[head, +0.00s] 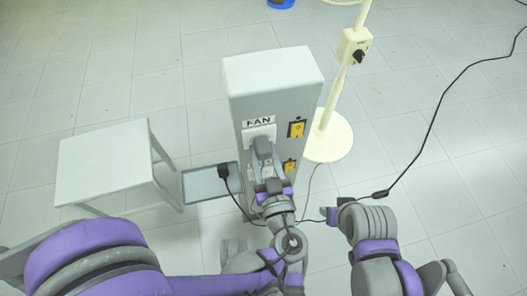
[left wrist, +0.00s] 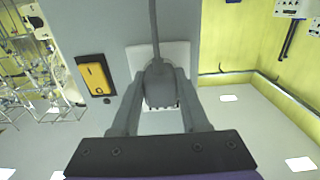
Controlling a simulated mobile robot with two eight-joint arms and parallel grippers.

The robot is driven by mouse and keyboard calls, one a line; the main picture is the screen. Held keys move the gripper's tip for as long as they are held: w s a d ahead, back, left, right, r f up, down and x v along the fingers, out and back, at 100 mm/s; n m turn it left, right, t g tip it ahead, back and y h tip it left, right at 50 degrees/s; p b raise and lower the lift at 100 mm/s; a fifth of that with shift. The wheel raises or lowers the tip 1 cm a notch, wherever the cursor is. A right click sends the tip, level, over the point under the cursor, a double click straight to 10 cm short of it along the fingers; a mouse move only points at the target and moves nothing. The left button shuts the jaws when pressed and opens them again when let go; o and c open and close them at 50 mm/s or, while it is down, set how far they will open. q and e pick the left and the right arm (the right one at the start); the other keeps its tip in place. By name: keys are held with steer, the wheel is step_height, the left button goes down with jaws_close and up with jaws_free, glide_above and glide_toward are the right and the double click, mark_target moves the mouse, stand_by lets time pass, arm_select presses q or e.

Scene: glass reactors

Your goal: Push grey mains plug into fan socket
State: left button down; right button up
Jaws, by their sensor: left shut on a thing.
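The grey mains plug (left wrist: 160,85) is between the fingers of my left gripper (left wrist: 158,92), which is shut on it. A cable runs from it to the top of the left wrist view. The white fan socket plate (left wrist: 183,55) is right behind the plug and partly hidden by it. In the head view the socket plate (head: 259,131) sits under the FAN label (head: 258,121) on the grey pillar, with the plug (head: 262,147) in front of it. I cannot tell how far its pins are in. My right gripper (head: 335,212) is low and right of the pillar; its jaws are unclear.
Yellow switches (head: 297,129) are on the grey pillar (head: 272,72). A black plug (head: 223,171) is at a low tray (head: 203,184). A white stool (head: 103,160) stands left. A cream fan stand (head: 331,137) stands close right. A black cable (head: 435,115) crosses the floor at right.

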arm_select(q)
steer(key=shift+w+r, duration=0.1)
steer(key=shift+w, duration=0.1)
stand_by(0.7)
steer(key=c, duration=0.8)
jaws_free()
steer(key=shift+c, duration=0.2)
steer(key=o, duration=0.5)
steer(key=shift+w+a, duration=0.1)
steer(key=shift+w, duration=0.05)
steer(key=shift+s, duration=0.2)
steer(key=shift+v, duration=4.45)
